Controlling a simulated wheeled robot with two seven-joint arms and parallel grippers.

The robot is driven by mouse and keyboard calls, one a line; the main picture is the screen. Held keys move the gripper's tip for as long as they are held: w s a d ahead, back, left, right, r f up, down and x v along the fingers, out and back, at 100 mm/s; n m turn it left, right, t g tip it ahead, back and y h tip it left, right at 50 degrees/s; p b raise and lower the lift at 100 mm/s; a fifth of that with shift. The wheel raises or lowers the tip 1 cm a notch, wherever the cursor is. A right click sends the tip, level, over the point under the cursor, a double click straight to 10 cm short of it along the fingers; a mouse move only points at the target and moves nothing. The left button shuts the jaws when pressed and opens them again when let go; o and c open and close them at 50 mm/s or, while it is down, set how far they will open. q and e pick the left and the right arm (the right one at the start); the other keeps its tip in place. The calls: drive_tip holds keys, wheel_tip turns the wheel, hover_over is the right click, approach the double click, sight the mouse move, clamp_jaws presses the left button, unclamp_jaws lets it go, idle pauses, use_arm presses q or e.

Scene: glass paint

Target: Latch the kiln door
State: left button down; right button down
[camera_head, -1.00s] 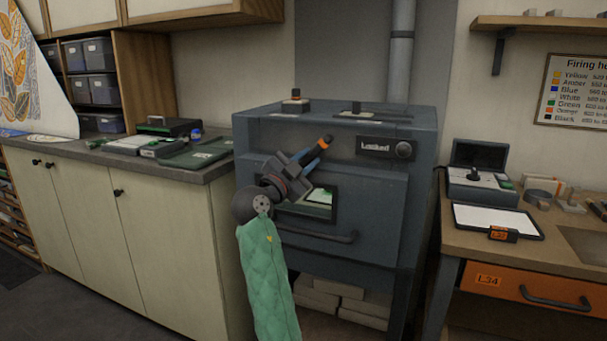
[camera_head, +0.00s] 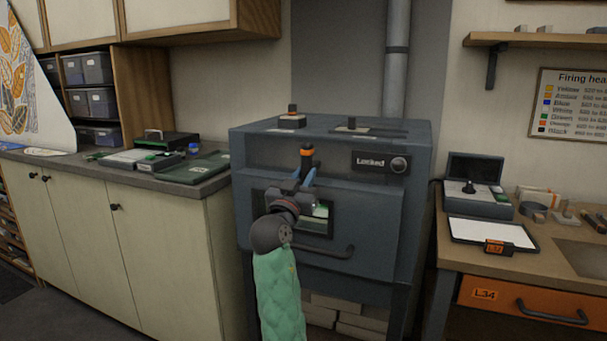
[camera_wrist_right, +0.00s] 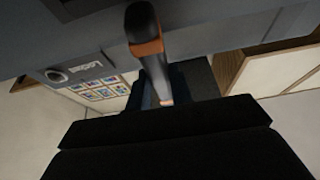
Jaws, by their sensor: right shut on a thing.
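The grey kiln (camera_head: 350,225) stands in the middle with its door (camera_head: 372,220) closed. A small window and a bar handle (camera_head: 330,250) are on the door. The latch lever (camera_head: 307,152), black with an orange band, points upright above the window, left of a panel reading "Locked" (camera_head: 370,161). My right gripper (camera_head: 305,178) is shut on the lever below its orange band and hides its lower part. The lever (camera_wrist_right: 145,30) also shows in the right wrist view, running down between my fingers. My left gripper is not in view.
A cabinet counter (camera_head: 120,172) with trays and boxes stands left of the kiln. A workbench (camera_head: 510,258) with a case and white tablet stands to the right. Small blocks (camera_head: 292,120) sit on the kiln top. Bricks (camera_head: 350,318) lie under the kiln.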

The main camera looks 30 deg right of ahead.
drive_tip(key=shift+f, duration=0.15)
idle(0.3)
drive_tip(key=c, duration=1.2)
unclamp_jaws()
drive_tip(key=shift+c, duration=0.2)
